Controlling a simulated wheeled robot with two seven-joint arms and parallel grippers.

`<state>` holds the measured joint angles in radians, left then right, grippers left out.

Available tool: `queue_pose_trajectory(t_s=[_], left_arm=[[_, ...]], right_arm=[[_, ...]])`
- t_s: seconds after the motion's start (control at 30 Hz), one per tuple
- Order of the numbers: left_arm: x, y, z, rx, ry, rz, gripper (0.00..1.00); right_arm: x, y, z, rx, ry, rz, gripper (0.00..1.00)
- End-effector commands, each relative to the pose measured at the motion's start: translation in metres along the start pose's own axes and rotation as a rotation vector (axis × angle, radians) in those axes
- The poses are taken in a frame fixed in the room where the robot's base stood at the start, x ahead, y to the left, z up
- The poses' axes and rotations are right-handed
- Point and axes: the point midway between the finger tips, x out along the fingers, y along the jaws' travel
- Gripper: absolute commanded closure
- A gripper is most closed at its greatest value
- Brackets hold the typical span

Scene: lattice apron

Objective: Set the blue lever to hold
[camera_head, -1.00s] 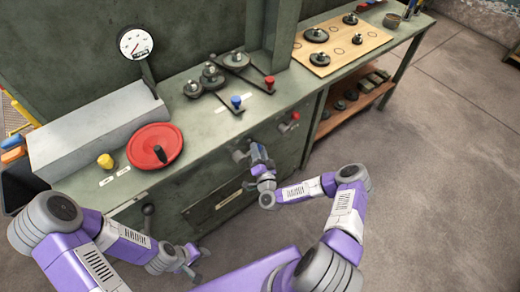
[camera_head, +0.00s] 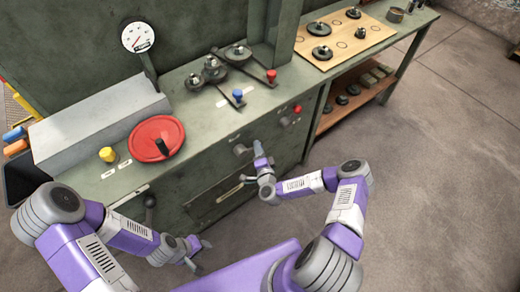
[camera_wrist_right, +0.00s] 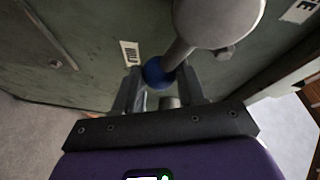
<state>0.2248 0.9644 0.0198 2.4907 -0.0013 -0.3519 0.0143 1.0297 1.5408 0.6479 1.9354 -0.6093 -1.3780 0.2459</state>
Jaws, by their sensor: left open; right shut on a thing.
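In the right wrist view, a blue ball knob (camera_wrist_right: 156,73) sits on the end of a grey lever shaft (camera_wrist_right: 178,54) coming from a round grey hub (camera_wrist_right: 218,18). My right gripper (camera_wrist_right: 160,78) is shut on this knob, one finger on each side. In the head view, my right gripper (camera_head: 258,148) is at the cabinet's front face, beside the grey hub (camera_head: 241,150); the knob is hidden there. A white label (camera_wrist_right: 130,53) lies just left of the knob; I cannot read it surely. My left gripper (camera_head: 199,252) is open and empty, low before the cabinet.
Another blue knob (camera_head: 238,94) and a red knob (camera_head: 271,75) stand on slotted levers on the bench top. A red-knobbed lever (camera_head: 297,109) is on the front face, right of my right gripper. A red handwheel (camera_head: 170,130) is at left. Open floor lies right.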

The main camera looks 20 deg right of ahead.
Motion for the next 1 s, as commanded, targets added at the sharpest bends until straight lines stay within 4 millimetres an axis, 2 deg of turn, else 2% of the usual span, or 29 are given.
queue_pose_trajectory(t_s=[0.27,0.3,0.47,0.77,0.87,1.0], left_arm=[[0.000,0.000,0.000,0.000,0.000,0.000,0.57],[0.000,0.000,0.000,0.000,0.000,0.000,0.57],[0.000,0.000,0.000,0.000,0.000,0.000,0.57],[-0.001,0.000,0.000,0.000,0.000,0.000,0.57],[-0.004,0.001,0.000,0.000,0.000,0.000,0.57],[-0.011,0.004,0.001,0.000,0.000,0.000,0.57]], right_arm=[[-0.002,0.003,0.003,0.004,-0.008,0.009,1.00],[-0.002,0.003,0.003,0.004,-0.008,0.009,0.59],[-0.001,0.002,0.002,0.004,-0.007,0.006,0.36],[-0.002,0.001,0.001,0.003,-0.004,0.003,0.36],[-0.011,0.001,0.001,0.002,-0.004,0.004,0.36],[-0.035,-0.001,0.001,0.004,-0.005,0.005,0.36]])
